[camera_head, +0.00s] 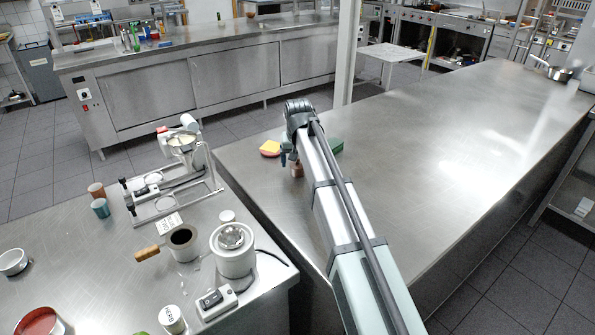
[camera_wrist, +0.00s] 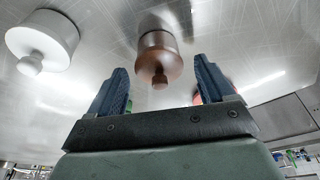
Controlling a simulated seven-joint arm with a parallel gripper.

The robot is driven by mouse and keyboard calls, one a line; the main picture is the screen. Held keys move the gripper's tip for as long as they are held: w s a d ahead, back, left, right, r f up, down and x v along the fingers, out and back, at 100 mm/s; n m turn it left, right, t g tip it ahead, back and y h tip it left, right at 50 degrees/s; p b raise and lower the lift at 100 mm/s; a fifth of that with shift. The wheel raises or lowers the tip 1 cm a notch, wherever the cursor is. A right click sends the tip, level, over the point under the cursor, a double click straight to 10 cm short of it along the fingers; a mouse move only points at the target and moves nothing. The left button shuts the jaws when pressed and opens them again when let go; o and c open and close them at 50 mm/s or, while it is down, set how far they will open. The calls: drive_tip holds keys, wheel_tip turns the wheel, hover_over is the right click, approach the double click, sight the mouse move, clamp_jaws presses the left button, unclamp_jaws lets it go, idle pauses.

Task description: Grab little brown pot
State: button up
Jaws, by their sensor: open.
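The little brown pot (camera_wrist: 158,55), with a round knob on its lid, shows in the wrist view between and beyond my two blue fingers. In the head view only a small part of the brown pot (camera_head: 298,171) shows beside my arm, on the steel counter; my arm hides the rest. My gripper (camera_wrist: 161,82) is open, with a finger to each side of the pot's knob in the picture and gaps on both sides. Nothing is held. In the head view my gripper (camera_head: 289,158) is low over the counter, mostly hidden by my own wrist.
A white lidded pot (camera_wrist: 42,42) stands left of the brown pot in the wrist view. The steel counter (camera_head: 440,135) to the right is clear. A left table (camera_head: 95,245) holds several utensils.

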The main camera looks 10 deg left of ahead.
drive_tip(key=shift+x, duration=1.15)
clamp_jaws()
